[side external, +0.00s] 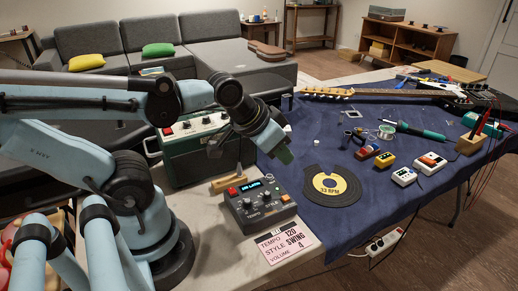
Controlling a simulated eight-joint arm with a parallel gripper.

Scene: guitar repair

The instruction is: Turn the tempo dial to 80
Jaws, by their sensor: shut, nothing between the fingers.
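The black control box (262,208) stands on the light table, with a small lit blue display (256,184), a red button (232,192) and several dark knobs. The tempo dial (248,204) is the knob above the TEMPO label, left of the STYLE knob. Its setting is too small to read. My gripper (285,156) is shut and empty, pointing down above and behind the box, apart from it. A pink card (284,246) in front of the box reads TEMPO 120, STYLE SWING, VOLUME 4.
A green amplifier (194,150) stands behind the box. A wooden block (228,184) lies close behind it. A black disc with a yellow label (332,187) lies on the blue cloth (330,235) to the right. Small pedals (404,176) and a guitar neck (370,93) lie farther off.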

